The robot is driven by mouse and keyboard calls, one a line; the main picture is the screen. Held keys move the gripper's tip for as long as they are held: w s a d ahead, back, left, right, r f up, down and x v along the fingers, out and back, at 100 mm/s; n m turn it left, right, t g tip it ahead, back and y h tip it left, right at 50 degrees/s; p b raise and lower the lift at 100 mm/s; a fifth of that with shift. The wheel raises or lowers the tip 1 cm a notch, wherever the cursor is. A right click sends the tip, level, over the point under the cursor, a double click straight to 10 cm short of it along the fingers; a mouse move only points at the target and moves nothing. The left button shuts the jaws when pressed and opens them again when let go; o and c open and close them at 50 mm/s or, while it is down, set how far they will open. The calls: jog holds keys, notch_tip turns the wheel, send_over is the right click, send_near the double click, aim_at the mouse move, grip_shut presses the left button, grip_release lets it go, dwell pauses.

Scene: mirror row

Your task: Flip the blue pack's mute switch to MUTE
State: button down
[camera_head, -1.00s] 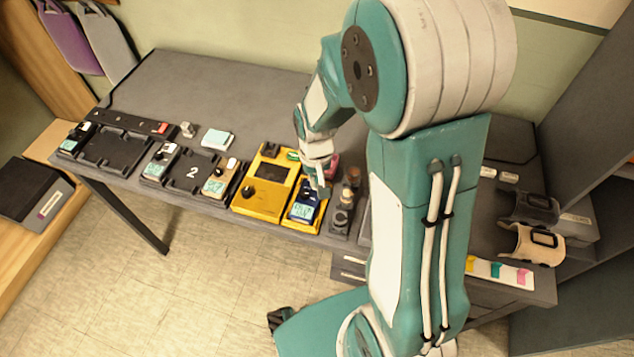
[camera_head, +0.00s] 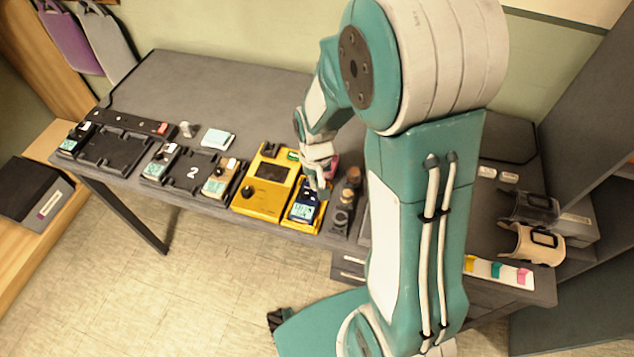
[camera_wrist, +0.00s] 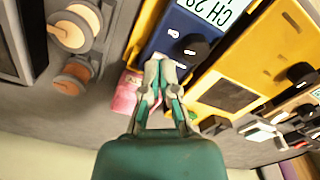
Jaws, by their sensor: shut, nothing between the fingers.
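The blue pack (camera_head: 307,204) lies in a bay at the right end of the yellow tester (camera_head: 262,206), near the table's front edge. In the wrist view the blue pack (camera_wrist: 183,32) shows part of its screen with "CH 29" and a black knob or switch (camera_wrist: 189,50). My gripper (camera_wrist: 158,64) is shut and empty, its fingertips close over the pack's end beside the black part. In the head view my gripper (camera_head: 318,184) is at the pack's back end. I cannot tell whether the fingertips touch it, nor read the switch's setting.
A pink block (camera_wrist: 126,95) lies beside the fingers. A dark holder with round brown pieces (camera_head: 346,196) stands right of the pack.

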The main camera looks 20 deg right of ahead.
jog(key=shift+r, duration=3.3)
jog(key=shift+r, duration=0.35)
jog(key=s+r+n+t, duration=0.1)
jog(key=s+r+t, duration=0.4)
jog(key=s+r, duration=0.9)
notch_tip(320, 180, up, 2)
jog(key=shift+r+t, duration=0.2)
jog(key=shift+t, duration=0.1)
